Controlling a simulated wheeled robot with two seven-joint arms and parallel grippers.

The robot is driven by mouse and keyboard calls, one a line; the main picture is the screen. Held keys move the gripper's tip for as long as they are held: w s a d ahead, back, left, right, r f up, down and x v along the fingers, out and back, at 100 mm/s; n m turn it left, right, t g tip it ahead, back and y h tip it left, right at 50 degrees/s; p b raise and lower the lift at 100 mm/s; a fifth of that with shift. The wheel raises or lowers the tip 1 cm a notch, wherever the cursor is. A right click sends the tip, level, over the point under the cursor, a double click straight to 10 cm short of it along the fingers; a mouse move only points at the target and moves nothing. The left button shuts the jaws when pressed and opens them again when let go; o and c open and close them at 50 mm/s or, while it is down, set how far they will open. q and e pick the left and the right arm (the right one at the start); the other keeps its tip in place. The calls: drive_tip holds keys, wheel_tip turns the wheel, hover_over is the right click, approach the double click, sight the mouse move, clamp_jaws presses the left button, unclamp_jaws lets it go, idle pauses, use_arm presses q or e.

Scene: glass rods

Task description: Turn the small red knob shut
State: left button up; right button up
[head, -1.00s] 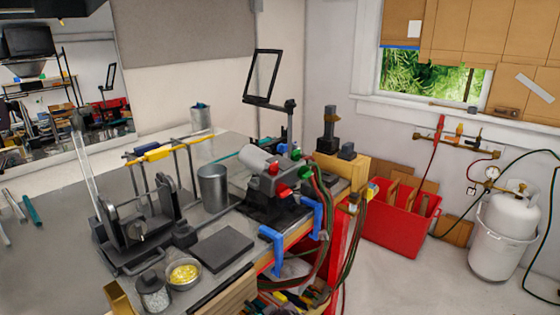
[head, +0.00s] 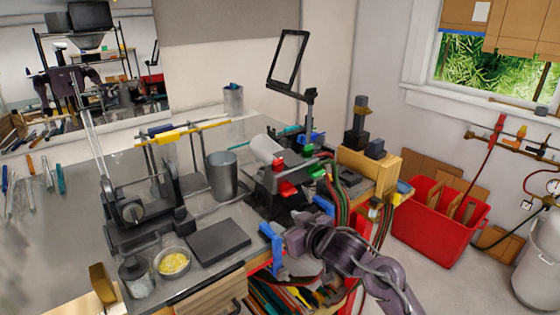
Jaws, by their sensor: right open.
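The bench burner (head: 267,150), with a pale barrel on a dark base, stands near the bench's right edge in the head view. A red knob (head: 286,189) sticks out low on its front, and a smaller red part (head: 279,162) shows just above; I cannot tell which is the small red knob. Green knobs (head: 316,171) sit to their right. My left gripper is out of view.
Hoses (head: 340,200) hang behind my right wrist. A dark flat plate (head: 218,242) and a metal can (head: 222,175) lie left of the burner. A red crate (head: 437,235) stands on the floor.

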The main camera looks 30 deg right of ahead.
sight(280, 163)
drive_tip(key=w+d+r+t+y, duration=0.2)
drive_tip(key=d+r+t+y, duration=0.15)
drive_tip(key=r, duration=0.85)
drive_tip(key=shift+n+h, duration=0.35)
drive_tip(key=shift+n, duration=0.05)
drive_tip(key=w+p, duration=0.1)
drive_tip(key=w, duration=0.1)
drive_tip(key=w+p, duration=0.1)
drive_tip(key=w, duration=0.3)
drive_tip(key=shift+w+a+f+p, duration=0.15)
drive_tip(key=shift+w+f+p, duration=0.1)
drive_tip(key=shift+w+p, duration=0.15)
drive_tip(key=shift+w, duration=0.2)
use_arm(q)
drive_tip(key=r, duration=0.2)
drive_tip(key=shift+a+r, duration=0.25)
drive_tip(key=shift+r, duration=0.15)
use_arm(e)
drive_tip(key=c, duration=1)
drive_tip(key=shift+o, duration=0.2)
drive_tip(key=shift+a+h, duration=0.1)
drive_tip(key=shift+h, duration=0.3)
